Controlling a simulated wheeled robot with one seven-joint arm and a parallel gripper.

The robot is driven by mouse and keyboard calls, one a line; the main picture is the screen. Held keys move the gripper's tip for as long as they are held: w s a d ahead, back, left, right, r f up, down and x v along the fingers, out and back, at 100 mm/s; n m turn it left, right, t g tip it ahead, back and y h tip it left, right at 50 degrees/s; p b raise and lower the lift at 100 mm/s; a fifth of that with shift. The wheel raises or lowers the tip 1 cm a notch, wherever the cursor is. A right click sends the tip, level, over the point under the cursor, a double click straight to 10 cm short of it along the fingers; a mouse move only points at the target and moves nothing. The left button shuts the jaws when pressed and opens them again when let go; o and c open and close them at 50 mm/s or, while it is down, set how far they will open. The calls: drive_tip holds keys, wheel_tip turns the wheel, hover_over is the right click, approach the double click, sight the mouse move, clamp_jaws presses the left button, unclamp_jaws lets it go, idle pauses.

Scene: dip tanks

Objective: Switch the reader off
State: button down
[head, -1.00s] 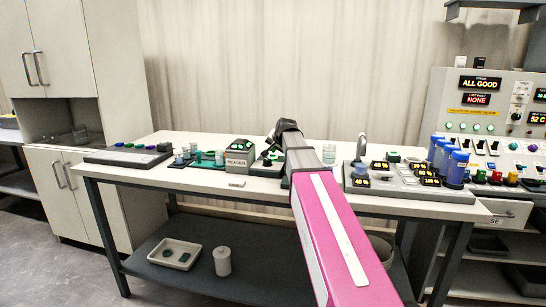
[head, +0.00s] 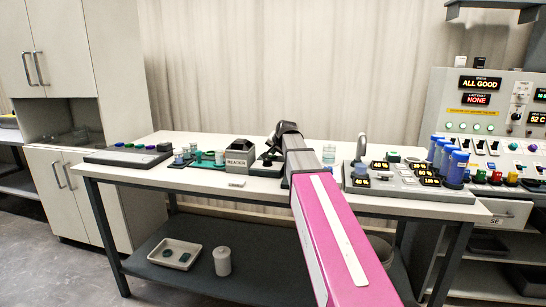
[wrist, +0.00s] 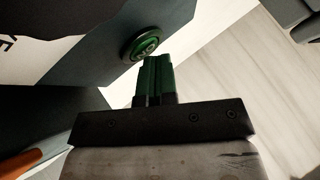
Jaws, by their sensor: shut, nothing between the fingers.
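The reader (head: 238,160) is a grey box with a lettered front on the table, left of my arm. Its sloped top is dark. In the wrist view a round green button (wrist: 146,44) in a dark ring sits on a grey-blue face. My gripper (wrist: 156,62) is shut and empty, its fingertips close beside the button; whether they touch it I cannot tell. In the head view my own arm hides the fingertips.
A low dark unit (head: 266,168) stands right of the reader. A green rack (head: 206,161) with small vials is to its left. A white piece (head: 236,184) lies in front.

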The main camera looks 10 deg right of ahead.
sight(274, 156)
idle(0.3)
drive_tip(key=shift+r, duration=0.55)
drive_tip(key=shift+r, duration=2.9)
